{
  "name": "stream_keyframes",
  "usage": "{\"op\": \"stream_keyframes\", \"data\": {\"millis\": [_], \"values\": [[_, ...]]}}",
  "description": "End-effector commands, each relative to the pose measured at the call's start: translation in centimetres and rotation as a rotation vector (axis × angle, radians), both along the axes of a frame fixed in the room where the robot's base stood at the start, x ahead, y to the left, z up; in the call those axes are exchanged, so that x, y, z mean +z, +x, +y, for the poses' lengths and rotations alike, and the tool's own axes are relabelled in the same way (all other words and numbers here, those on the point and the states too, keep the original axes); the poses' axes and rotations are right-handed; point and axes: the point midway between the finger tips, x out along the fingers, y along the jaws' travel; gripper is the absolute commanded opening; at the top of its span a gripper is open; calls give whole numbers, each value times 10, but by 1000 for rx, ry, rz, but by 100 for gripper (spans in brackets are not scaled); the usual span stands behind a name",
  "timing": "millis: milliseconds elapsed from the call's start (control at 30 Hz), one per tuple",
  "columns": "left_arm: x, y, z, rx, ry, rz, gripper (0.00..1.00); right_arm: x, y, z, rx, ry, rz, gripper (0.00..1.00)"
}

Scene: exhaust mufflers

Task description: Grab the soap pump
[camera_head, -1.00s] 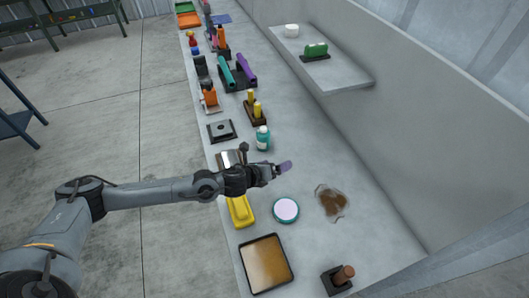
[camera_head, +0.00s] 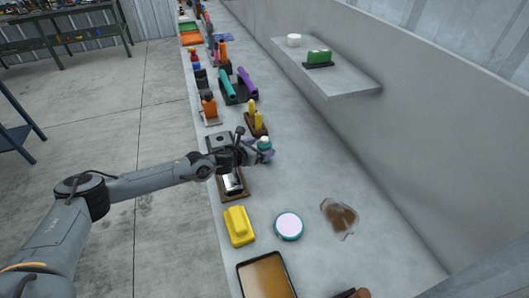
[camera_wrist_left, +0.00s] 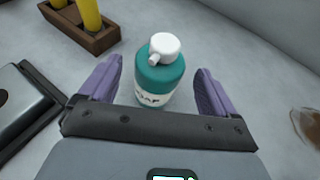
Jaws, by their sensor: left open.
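My left gripper (camera_wrist_left: 158,85) is open, with one purple finger on each side of the bottle. Gaps show between the bottle and both fingers. In the head view the gripper (camera_head: 262,152) hides the bottle's lower part. My right gripper is not in view.
A wooden holder with yellow bottles (camera_head: 256,122) stands just beyond. The counter right of the pump is clear.

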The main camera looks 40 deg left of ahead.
Motion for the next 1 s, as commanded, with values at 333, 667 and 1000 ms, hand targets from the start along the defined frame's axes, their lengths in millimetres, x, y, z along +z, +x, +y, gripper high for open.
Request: {"op": "stream_keyframes", "data": {"millis": [333, 667, 1000], "values": [[-18, 31, -1, 1, -2, -2, 90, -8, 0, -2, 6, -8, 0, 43], [-24, 46, 0, 0, -1, 0, 90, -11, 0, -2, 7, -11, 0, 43], [-24, 45, 0, 0, -1, 0, 63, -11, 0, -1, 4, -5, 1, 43]]}}
